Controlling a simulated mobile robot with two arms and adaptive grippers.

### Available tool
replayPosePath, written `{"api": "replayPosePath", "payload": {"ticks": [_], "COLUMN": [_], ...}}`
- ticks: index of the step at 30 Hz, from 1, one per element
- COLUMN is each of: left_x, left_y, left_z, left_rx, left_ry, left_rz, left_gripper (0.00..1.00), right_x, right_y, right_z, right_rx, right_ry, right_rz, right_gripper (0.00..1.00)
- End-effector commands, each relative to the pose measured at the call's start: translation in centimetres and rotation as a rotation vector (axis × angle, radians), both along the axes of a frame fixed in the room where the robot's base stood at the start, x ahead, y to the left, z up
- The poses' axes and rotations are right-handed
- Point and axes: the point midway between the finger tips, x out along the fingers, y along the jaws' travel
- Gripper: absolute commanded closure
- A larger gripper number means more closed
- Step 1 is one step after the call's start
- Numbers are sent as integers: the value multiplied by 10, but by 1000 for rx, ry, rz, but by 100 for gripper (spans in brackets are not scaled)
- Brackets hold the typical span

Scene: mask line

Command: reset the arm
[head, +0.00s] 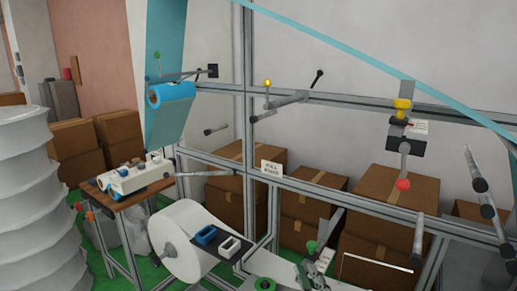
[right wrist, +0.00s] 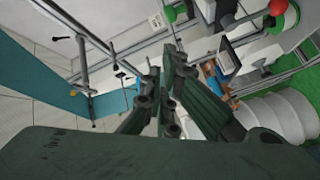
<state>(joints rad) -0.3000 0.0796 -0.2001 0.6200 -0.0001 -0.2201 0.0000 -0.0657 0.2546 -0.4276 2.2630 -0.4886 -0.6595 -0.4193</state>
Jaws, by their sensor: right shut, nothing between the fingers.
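My right gripper (right wrist: 172,62) fills the middle of the right wrist view, with dark green fingers. Its fingers are brought together with nothing between them. It hangs in open air, and I see no contact with the machine frame. In the head view I cannot make the right gripper out clearly among the small machine parts at the lower middle. My left gripper is in neither view.
A grey metal frame (head: 247,110) with rods crosses the head view. A white roll (head: 185,240) and a blue roll (head: 172,93) hang on it. Cardboard boxes (head: 385,200) stand behind.

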Motion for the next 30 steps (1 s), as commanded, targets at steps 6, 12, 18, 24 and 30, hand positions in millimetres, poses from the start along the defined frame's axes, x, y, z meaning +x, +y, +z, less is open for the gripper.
{"api": "replayPosePath", "payload": {"ticks": [6, 12, 18, 24, 30], "left_x": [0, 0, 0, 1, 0], "left_y": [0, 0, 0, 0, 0], "left_z": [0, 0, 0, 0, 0], "left_rx": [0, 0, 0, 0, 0], "left_ry": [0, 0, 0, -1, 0], "left_rz": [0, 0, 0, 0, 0], "left_gripper": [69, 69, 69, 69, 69], "right_x": [-76, -165, -245, -258, -251], "right_y": [-61, -82, -88, -86, -85], "right_z": [-134, -204, -238, -282, -346], "right_rx": [347, 534, 644, 662, 649], "right_ry": [555, 911, 1173, 1257, 1281], "right_rz": [-262, -459, -619, -669, -676], "right_gripper": [100, 100, 100, 100, 100]}}
